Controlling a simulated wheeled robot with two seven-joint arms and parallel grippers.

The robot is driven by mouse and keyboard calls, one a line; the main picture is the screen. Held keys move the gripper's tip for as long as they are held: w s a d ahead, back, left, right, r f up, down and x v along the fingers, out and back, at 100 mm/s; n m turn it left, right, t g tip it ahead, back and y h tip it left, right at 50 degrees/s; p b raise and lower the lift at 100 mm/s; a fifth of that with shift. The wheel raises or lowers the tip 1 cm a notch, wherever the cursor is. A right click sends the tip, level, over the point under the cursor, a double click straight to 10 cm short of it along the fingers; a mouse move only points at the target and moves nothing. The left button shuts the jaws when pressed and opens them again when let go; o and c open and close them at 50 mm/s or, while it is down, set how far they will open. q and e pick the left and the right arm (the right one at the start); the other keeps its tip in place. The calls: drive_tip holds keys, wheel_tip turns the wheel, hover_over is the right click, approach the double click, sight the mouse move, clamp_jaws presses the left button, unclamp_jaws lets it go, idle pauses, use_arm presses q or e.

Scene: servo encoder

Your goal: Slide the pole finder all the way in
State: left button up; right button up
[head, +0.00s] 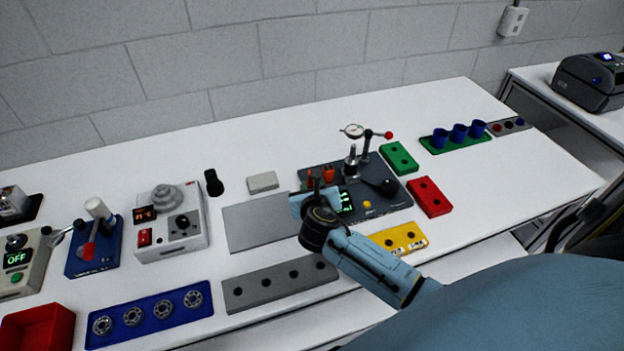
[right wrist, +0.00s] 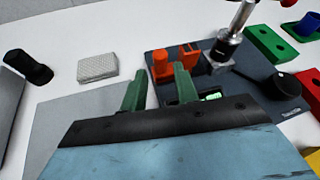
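An orange piece with a round top (right wrist: 160,64) and an orange slotted block (right wrist: 189,56) stand side by side on the dark grey fixture (right wrist: 285,92). The slotted block also shows in the head view (head: 329,174). I cannot tell for sure which orange part is the pole finder, or how far in it sits. My right gripper (right wrist: 159,74) is over the fixture's left part, its two green fingers apart with a gap between them. The round-topped piece shows in line with that gap, just beyond the fingertips; contact cannot be made out. My left gripper is not in view.
A dial indicator (head: 353,131) and a red-tipped lever (head: 388,135) rise at the fixture's back. A black knob (head: 388,187) is at its right. Green (head: 399,158), red (head: 430,197) and yellow (head: 399,239) blocks surround it. A grey mat (head: 255,228) lies left.

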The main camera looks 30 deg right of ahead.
drive_tip(key=shift+b+x, duration=0.3)
drive_tip(key=shift+x, duration=2)
clamp_jaws()
